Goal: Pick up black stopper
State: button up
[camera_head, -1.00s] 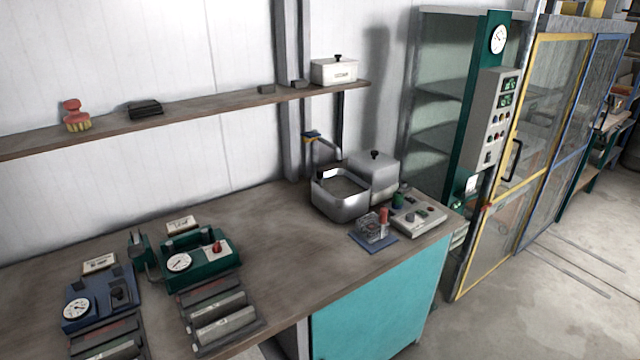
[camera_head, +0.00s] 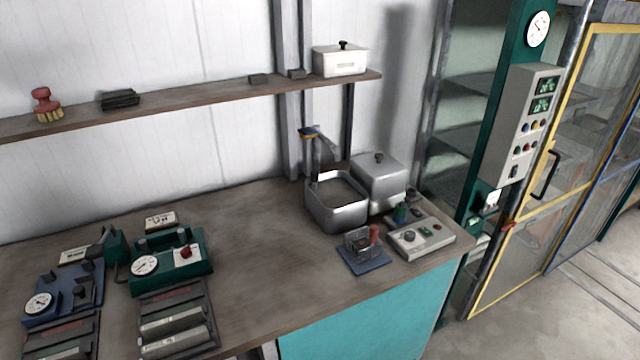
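A larger black stacked piece (camera_head: 120,100) lies farther left on the shelf. I cannot tell which of these, if any, is the black stopper. My gripper is not in view.
The workbench (camera_head: 255,225) holds green (camera_head: 172,262) and blue (camera_head: 62,290) gauge devices, an open metal basin (camera_head: 336,212) and a grey control box (camera_head: 421,238). A red-handled brush (camera_head: 45,104) is on the shelf. The bench's middle is clear. A yellow-framed door (camera_head: 540,210) stands right.

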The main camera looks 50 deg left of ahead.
aim_at(315, 175)
jog(key=i, duration=0.7)
jog(key=z, duration=0.8)
jog(key=k, duration=0.1)
jog(key=u, duration=3.35)
jog(key=i, duration=0.8)
